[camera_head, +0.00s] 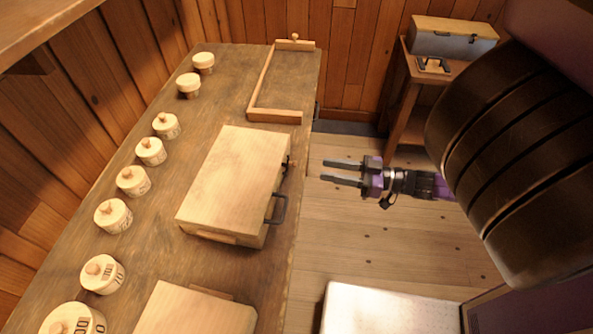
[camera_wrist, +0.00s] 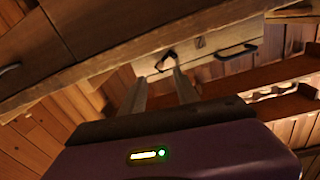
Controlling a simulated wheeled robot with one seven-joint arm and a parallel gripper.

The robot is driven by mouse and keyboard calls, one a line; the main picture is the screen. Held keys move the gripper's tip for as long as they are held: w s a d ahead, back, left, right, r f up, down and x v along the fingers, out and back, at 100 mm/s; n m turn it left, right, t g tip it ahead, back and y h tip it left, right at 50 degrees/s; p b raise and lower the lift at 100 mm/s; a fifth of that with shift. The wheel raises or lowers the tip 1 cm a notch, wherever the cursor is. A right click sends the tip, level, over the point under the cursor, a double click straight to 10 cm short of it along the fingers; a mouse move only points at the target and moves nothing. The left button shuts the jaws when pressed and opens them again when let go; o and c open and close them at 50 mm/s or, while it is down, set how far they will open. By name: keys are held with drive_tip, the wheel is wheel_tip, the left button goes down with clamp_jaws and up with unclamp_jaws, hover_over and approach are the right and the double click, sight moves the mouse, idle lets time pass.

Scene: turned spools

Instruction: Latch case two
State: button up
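The pale wooden middle case (camera_head: 235,180) lies with its lid down on the bench; I see no number on it, so I cannot tell if it is case two. Its front, toward my gripper, carries a dark handle (camera_head: 278,210) and a small dark latch (camera_head: 290,163). In the wrist view, which appears upside down, the handle (camera_wrist: 235,50) and latch (camera_wrist: 167,58) also show. The latch's exact position is too small to tell. My gripper (camera_head: 324,171) is open and empty, right of the case and apart from it, fingers pointing at its front.
Another case (camera_head: 195,312) is partly cut off at the bench's near end. A wooden frame (camera_head: 275,112) lies beyond the middle case. Several lidded round pots (camera_head: 150,151) line the bench's left side. A side table (camera_head: 432,65) holds a grey-fronted box (camera_head: 452,42).

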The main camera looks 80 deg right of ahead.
sight(303, 173)
drive_tip(key=shift+w+p, duration=0.9)
drive_tip(key=shift+w, duration=2.95)
clamp_jaws()
